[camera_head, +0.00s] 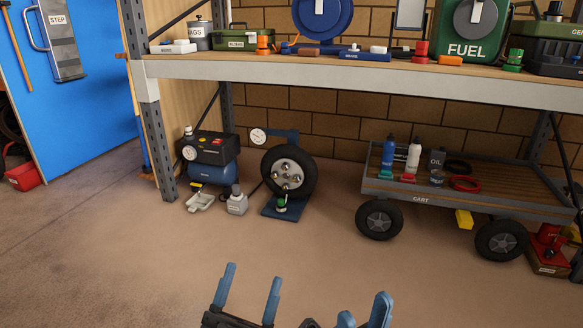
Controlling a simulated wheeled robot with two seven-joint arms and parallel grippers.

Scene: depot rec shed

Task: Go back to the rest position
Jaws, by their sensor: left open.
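My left gripper (253,271) shows at the bottom of the head view, left of centre. Its two blue fingers point up and stand apart with nothing between them. My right gripper (364,304) is at the bottom edge, to the right of the left one. Its two blue fingertips are apart with bare floor between them. Its lower part is cut off by the picture's edge. Both grippers appear over open floor and touch nothing that I can see.
A workbench (330,69) with boxes and tools spans the back. Beneath it stand a compressor (211,160), a wheel (270,177) on a blue stand and a cart (450,205) carrying bottles. A red jack (548,252) is at the right. The floor in front is clear.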

